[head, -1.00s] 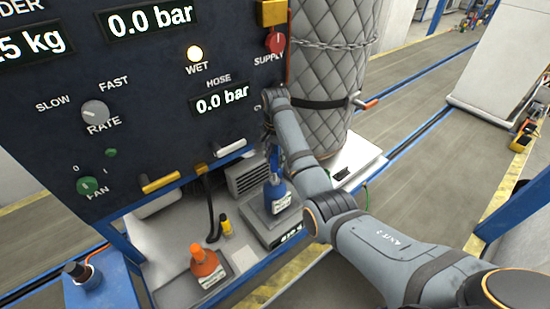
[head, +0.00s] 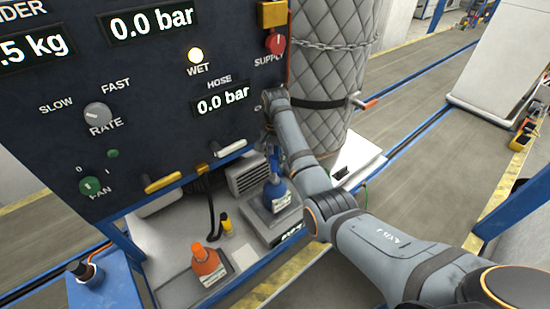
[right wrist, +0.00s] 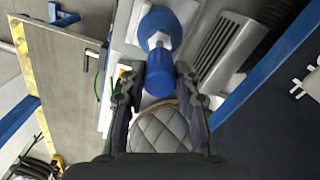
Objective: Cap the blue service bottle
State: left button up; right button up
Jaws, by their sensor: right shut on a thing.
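The blue service bottle (head: 277,194) stands upright on a small scale (head: 262,228) in the station's lower bay. It has a white label. In the right wrist view the bottle (right wrist: 158,22) is at the top, with its pale neck pointing toward a blue cap (right wrist: 158,76). My right gripper (right wrist: 159,80) is shut on this cap, with a finger on each side. The cap is right at the neck; I cannot tell whether it is seated. In the head view my right gripper (head: 272,145) is above the bottle, partly hidden by my arm. My left gripper is out of view.
An orange bottle (head: 208,264) and a small yellow-capped item (head: 226,223) stand left of the scale. A grey vented box (head: 247,180) is behind the bottle. The dark control panel (head: 150,120) overhangs the bay. A quilted column (head: 325,70) stands to the right.

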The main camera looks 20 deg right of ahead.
aim_at(275, 167)
jog(key=shift+f+b, duration=0.85)
jog(key=shift+f, duration=1.8)
jog(key=o, duration=1)
jog(key=shift+r, duration=0.25)
notch_tip(275, 167, up, 7)
